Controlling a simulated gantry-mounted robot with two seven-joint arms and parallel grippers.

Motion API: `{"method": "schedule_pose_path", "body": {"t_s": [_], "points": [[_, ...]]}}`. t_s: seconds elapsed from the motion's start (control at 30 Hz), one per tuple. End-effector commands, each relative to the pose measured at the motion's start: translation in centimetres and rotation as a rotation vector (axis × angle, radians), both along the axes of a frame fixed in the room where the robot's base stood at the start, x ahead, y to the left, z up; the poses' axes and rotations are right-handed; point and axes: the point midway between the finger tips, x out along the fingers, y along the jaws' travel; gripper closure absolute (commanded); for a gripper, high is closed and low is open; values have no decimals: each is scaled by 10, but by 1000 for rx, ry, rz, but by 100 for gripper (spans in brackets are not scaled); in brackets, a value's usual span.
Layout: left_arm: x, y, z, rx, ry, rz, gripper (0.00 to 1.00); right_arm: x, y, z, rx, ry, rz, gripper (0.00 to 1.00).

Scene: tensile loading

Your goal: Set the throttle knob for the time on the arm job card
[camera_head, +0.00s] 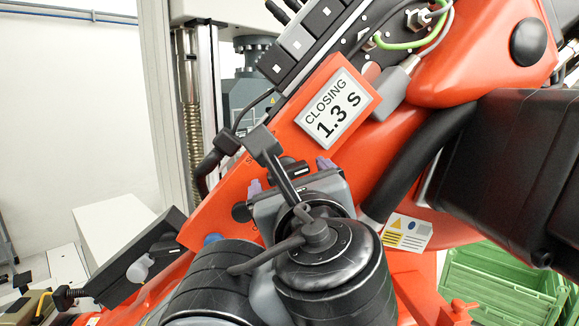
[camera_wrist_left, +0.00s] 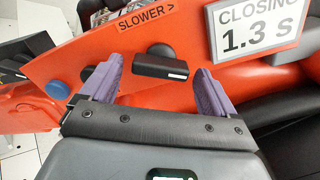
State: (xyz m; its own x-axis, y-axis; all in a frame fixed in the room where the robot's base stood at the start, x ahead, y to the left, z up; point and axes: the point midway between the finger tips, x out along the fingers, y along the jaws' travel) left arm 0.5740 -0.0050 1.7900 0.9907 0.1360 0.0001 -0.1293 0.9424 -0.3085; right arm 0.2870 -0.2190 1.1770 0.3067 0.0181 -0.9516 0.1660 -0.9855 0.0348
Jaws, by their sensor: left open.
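The job card (camera_head: 336,108) is a grey-framed white plate on the sloping orange arm, reading "CLOSING 1.3 S"; it also shows in the left wrist view (camera_wrist_left: 258,30). The throttle knob (camera_wrist_left: 160,66) is a black bar with a short white mark near its right end, below a "SLOWER >" label (camera_wrist_left: 146,17). In the head view the knob (camera_head: 293,168) is partly hidden behind my left gripper. My left gripper (camera_wrist_left: 157,70) is open, its purple fingers on either side of the knob, with a visible gap on each side. My right gripper is not in view.
A blue round button (camera_wrist_left: 57,89) and a dark round part (camera_wrist_left: 88,73) sit left of the knob. A row of dark blocks (camera_head: 298,42) and green tubing (camera_head: 400,42) lie above the card. Green crates (camera_head: 500,285) stand at lower right.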

Motion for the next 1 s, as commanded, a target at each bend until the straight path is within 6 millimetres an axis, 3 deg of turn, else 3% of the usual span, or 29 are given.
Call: {"method": "schedule_pose_path", "body": {"t_s": [0.2, 0.5, 0.83, 1.0], "points": [[13, 2, 0, 0, 0, 0, 11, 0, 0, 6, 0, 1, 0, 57], [15, 2, 0, 0, 0, 0, 11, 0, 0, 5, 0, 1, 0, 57], [15, 2, 0, -1, 0, 0, 60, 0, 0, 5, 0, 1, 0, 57], [15, 2, -1, -6, -1, 0, 62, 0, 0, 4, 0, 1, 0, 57]]}}
